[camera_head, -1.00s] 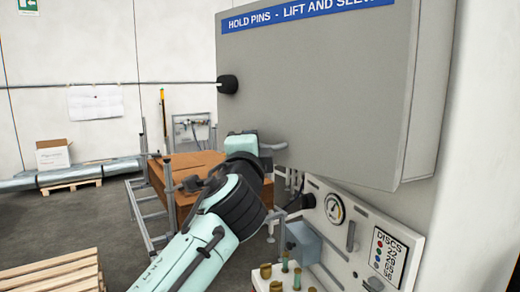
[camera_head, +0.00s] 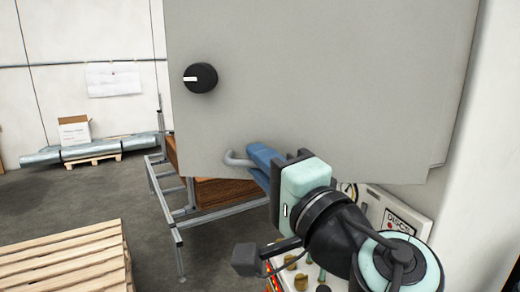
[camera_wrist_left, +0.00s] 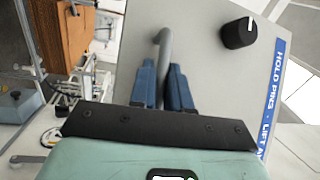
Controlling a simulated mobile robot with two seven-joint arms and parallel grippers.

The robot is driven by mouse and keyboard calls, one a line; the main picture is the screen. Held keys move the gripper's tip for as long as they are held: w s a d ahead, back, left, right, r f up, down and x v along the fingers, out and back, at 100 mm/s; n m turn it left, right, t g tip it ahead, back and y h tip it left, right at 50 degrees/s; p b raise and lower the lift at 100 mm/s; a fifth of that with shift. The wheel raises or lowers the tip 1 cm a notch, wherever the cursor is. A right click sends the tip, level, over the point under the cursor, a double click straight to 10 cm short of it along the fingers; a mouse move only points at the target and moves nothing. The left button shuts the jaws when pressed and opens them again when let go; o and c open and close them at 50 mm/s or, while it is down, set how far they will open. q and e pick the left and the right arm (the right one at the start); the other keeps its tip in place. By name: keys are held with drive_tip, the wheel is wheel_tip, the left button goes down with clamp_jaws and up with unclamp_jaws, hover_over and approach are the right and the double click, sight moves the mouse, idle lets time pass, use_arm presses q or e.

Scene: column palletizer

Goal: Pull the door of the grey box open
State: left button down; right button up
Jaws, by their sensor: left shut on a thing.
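The grey box (camera_head: 330,80) fills the upper middle of the head view, with its flat front facing me. A black knob (camera_head: 200,78) with a white mark sits on the front at left. A bent grey handle (camera_head: 236,160) stands out from its lower edge. My left gripper (camera_head: 258,158) has blue fingers shut on this handle. In the left wrist view the handle (camera_wrist_left: 164,48) runs down between the two blue fingers (camera_wrist_left: 162,82). A door gap cannot be made out. My right gripper is not in view.
A white panel with a gauge (camera_head: 348,192) and brass fittings lies below the box, partly behind my arm. A metal frame (camera_head: 180,235) with a brown load stands behind at left. A wooden pallet (camera_head: 65,262) lies front left. Floor between them is clear.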

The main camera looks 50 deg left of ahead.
use_arm(q)
drive_tip(key=shift+s+d, duration=0.15)
drive_tip(key=shift+d, duration=0.05)
drive_tip(key=c, duration=1.5)
unclamp_jaws()
drive_tip(key=shift+o, duration=0.2)
